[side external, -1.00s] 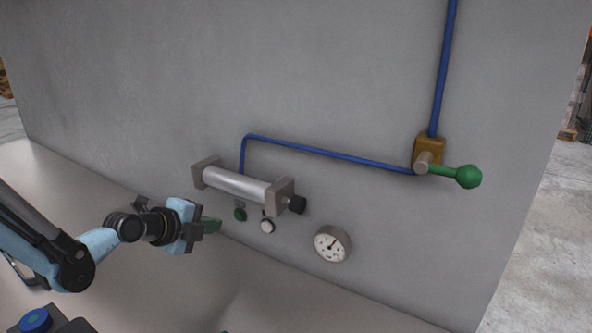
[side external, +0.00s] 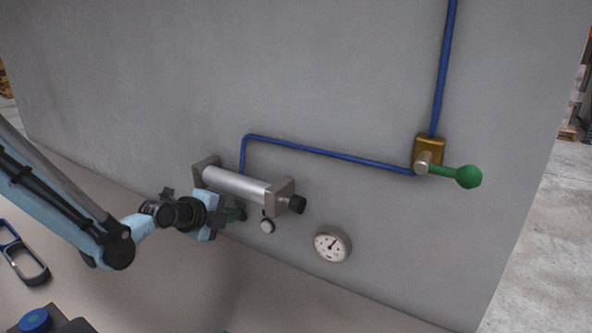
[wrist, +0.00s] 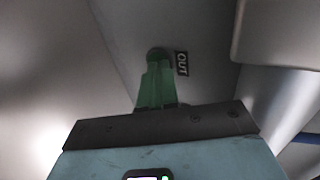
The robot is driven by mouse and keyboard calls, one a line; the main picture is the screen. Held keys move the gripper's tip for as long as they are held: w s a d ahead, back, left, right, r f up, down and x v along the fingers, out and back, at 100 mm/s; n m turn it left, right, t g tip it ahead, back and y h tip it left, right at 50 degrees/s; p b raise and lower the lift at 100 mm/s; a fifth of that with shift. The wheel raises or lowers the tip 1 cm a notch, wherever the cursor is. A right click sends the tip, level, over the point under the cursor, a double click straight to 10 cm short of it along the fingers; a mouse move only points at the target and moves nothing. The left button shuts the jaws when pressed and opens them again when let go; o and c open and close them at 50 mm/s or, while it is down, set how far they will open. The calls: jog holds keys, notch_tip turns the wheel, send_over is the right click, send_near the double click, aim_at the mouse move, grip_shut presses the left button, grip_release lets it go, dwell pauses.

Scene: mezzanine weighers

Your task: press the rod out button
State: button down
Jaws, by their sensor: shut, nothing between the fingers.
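The green button (wrist: 157,53) is on the grey wall, just left of a black label reading OUT (wrist: 181,63) in the wrist view. My gripper (wrist: 155,72) is shut and empty, its green fingertips at the green button's face and partly covering it. I cannot tell whether they touch or press it. In the side view my gripper (side external: 234,215) is at the wall below the cylinder (side external: 237,186), hiding most of the green button. The cylinder's black rod end (side external: 298,204) sits close to its right end block.
A white button (side external: 267,226) is just right of my gripper. A dial gauge (side external: 332,244) is lower right. A blue pipe (side external: 320,152) runs to a brass valve (side external: 429,150) with a green-knobbed lever (side external: 468,177). A blue-capped object (side external: 36,320) and a carabiner-like loop (side external: 25,262) are at left.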

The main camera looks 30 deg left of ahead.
jog(key=shift+w, duration=0.8)
jog(key=s+f+v, duration=0.1)
jog(key=f+v, duration=0.1)
jog(key=v, duration=1.2)
jog(key=shift+s, duration=0.2)
dwell(0.3)
jog(key=s+d+n+g, duration=0.3)
jog(key=s+n+g, duration=0.2)
jog(key=n, duration=1.3)
jog(key=shift+s+r, duration=0.4)
jog(key=shift+s, duration=0.8)
